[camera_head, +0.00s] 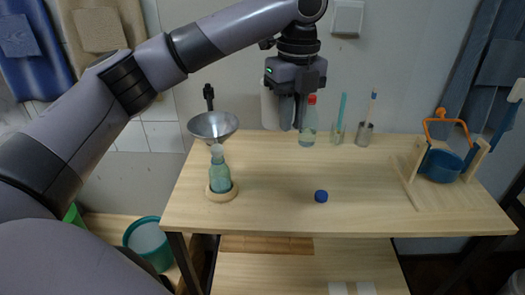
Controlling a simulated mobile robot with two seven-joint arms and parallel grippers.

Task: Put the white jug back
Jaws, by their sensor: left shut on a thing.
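The white jug (268,110) shows behind and to the left of my left gripper's fingers, above the back part of the wooden table (265,185). My left gripper (291,122) points down and is shut on the white jug. The fingers and gripper body hide much of the jug. I cannot tell whether its base touches the table. My right gripper is not in view.
A teal bottle (219,175) stands in a wooden ring (221,196), with a metal funnel (213,125) behind it. A red-capped bottle (308,130) and two cups (364,135) stand at the back. A blue cap (321,196) lies mid-table. A blue pot (441,166) hangs right.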

